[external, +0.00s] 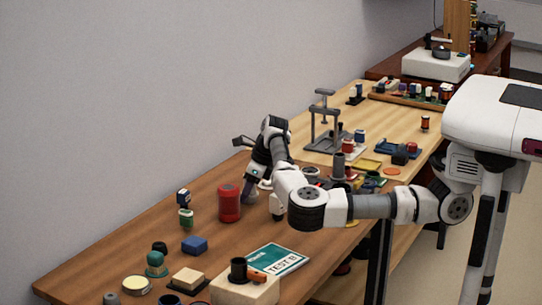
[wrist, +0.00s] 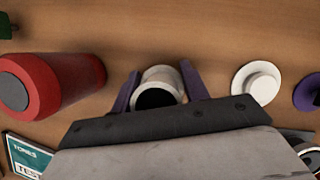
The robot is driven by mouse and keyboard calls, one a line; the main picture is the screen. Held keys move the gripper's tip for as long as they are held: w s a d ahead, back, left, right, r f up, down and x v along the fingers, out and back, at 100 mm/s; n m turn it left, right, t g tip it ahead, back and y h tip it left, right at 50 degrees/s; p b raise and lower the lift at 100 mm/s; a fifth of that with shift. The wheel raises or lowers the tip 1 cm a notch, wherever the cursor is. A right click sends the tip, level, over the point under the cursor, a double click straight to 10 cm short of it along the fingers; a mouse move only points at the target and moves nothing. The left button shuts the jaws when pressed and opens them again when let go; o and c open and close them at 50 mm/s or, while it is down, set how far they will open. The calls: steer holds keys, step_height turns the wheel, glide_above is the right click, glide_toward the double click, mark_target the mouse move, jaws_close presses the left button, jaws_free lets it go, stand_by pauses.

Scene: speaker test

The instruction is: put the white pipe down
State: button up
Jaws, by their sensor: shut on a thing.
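The white pipe (wrist: 160,74) is a short pale cylinder with a dark open end facing the camera in the wrist view. My gripper (wrist: 158,84) has its two purple fingers on either side of the pipe, shut on it. The pipe looks about upright over the wooden table. I cannot tell whether its lower end touches the table.
The red cylinder also lies close left in the wrist view (wrist: 60,82). A white round knobbed piece (wrist: 258,82) stands to the right, with a purple piece (wrist: 309,92) beyond. A green book (external: 275,259) and several small blocks occupy the table's near part.

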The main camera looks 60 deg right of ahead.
steer(key=shift+f, duration=0.15)
steer(key=o, duration=1)
steer(key=v, duration=1.2)
steer(key=shift+w+r, duration=0.1)
steer(key=shift+r, duration=0.15)
